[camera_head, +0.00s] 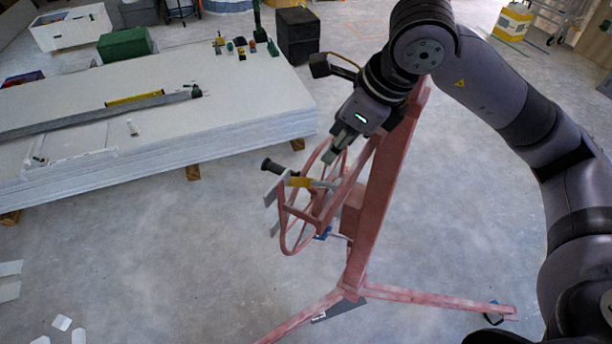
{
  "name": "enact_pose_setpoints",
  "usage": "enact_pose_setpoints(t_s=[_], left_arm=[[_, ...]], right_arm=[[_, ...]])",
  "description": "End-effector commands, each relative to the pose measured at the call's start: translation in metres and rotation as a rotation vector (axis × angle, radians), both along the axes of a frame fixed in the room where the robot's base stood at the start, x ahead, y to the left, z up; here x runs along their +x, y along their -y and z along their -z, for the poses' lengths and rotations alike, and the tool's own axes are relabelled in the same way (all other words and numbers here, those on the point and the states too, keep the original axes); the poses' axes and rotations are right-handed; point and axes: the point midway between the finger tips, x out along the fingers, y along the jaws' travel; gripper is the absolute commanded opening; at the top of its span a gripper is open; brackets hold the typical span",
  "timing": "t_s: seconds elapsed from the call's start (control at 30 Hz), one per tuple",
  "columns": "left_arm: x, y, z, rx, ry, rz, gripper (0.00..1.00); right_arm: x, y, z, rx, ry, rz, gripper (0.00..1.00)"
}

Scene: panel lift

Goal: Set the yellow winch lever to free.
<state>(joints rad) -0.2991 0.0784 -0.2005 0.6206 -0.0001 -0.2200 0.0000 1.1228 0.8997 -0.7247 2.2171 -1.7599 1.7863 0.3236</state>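The red panel lift (377,205) stands on the concrete floor, with a spoked red winch wheel (288,228) on the left of its mast. A black knob handle (271,166) sticks out to the upper left of the wheel. The yellow winch lever (300,182) lies across the upper part of the wheel, with a grey part at its right end. My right gripper (338,150) points down just above and right of the lever, with a visible gap. Its fingers are small and seen at an angle, so their opening is unclear. My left gripper is out of view.
A stack of white panels (240,110) on wooden blocks fills the left, with tools on top. The lift's red legs (440,297) spread over the floor. A black box (297,38) stands behind. Floor left of the lift is mostly clear, with scraps (62,322) at lower left.

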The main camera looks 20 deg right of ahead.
Motion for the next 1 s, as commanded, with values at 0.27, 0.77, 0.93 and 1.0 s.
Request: enact_pose_setpoints(t_s=[0.27,0.77,0.93,1.0], left_arm=[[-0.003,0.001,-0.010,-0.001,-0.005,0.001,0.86],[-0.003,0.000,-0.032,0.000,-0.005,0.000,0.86],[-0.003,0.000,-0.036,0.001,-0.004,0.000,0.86],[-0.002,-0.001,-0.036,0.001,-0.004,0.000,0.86]], right_arm=[[0.013,-0.008,0.040,-0.006,-0.010,0.002,0.39],[0.048,-0.029,0.134,-0.004,-0.006,0.000,0.39],[0.055,-0.033,0.152,-0.003,-0.004,0.000,0.39],[0.056,-0.034,0.155,-0.002,-0.004,0.000,0.39]])
